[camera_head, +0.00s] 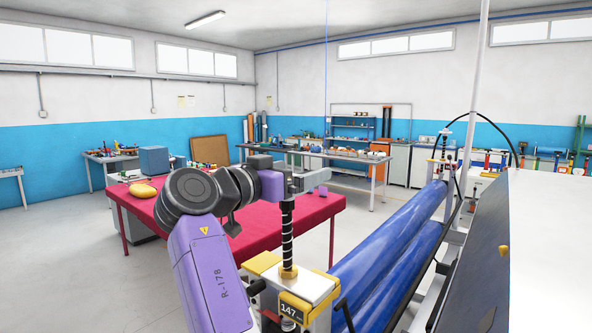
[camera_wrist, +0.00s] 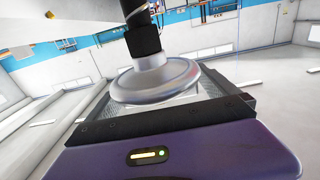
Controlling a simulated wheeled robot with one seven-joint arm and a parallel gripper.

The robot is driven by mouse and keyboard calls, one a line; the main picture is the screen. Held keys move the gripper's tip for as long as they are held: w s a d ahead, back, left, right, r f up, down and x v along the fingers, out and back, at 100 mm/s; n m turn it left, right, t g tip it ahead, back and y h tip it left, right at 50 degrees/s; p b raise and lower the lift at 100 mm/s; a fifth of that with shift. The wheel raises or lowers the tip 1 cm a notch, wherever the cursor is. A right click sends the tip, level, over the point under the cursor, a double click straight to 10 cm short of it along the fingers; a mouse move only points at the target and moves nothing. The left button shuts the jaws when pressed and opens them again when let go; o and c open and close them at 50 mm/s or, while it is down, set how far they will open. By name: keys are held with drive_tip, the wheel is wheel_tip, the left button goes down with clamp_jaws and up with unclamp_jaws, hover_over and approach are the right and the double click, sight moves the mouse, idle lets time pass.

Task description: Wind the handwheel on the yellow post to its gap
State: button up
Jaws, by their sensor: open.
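The yellow post (camera_head: 262,263) stands at lower centre in the head view, with a "147" plate on its front. A black threaded spindle (camera_head: 287,235) rises upright from it. The grey round handwheel (camera_wrist: 155,82) shows large and close in the wrist view, fixed on the dark spindle end. In the head view the wheel is mostly hidden by my gripper. My gripper (camera_head: 306,182) is at the spindle's top, open, with its jaws around the wheel's sides. I cannot tell whether the jaws touch the rim. The gap is not clearly visible.
A red-covered table (camera_head: 265,222) stands behind my arm. Open floor (camera_head: 50,260) lies on the left.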

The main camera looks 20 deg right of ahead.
drive_tip(key=shift+c, duration=0.5)
drive_tip(key=c, duration=1.3)
drive_tip(key=shift+o, duration=0.2)
drive_tip(key=shift+f+t, duration=0.1)
drive_tip(key=shift+t, duration=0.2)
